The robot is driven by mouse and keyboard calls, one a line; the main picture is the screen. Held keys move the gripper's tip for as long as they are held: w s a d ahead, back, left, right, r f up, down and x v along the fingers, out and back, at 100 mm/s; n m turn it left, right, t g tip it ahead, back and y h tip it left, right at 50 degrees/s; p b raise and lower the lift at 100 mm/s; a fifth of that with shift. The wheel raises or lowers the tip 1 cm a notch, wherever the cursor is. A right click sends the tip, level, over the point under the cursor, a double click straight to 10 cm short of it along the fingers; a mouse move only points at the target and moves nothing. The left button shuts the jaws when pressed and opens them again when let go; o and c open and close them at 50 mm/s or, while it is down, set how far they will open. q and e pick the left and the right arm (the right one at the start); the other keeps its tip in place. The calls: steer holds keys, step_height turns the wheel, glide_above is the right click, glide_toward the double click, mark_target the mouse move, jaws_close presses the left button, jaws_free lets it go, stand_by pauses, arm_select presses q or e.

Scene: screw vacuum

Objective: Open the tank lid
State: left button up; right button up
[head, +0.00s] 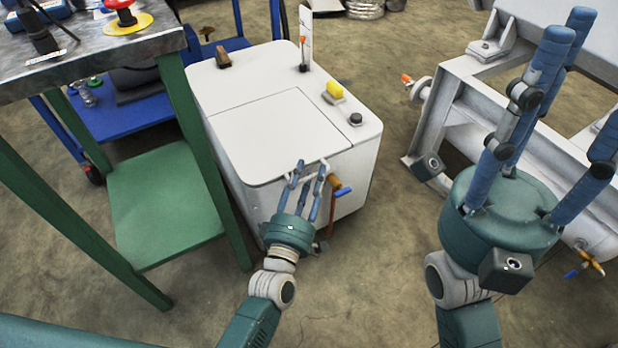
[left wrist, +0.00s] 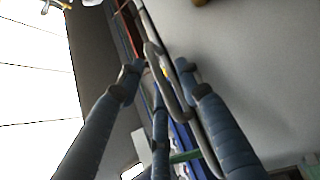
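The white tank (head: 345,175) stands on the floor at the centre of the head view. Its square, pale lid (head: 265,135) lies flat and closed on top. A thin grey handle (head: 290,181) shows at the lid's front edge and crosses between my fingers in the left wrist view (left wrist: 178,100). My left gripper (head: 314,170) is at this front edge, its fingers apart around the handle; firm contact cannot be told. My right gripper (head: 580,75) is open and empty, raised at the right, away from the tank.
A green-legged workbench (head: 130,50) with a green lower shelf (head: 165,200) stands close on the left. A blue cart (head: 130,115) is behind it. A grey metal frame (head: 470,110) stands on the right. Bare floor lies in front of the tank.

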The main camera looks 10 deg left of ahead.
arm_select(q)
jaws_close()
steer(key=shift+r, duration=0.1)
stand_by(0.3)
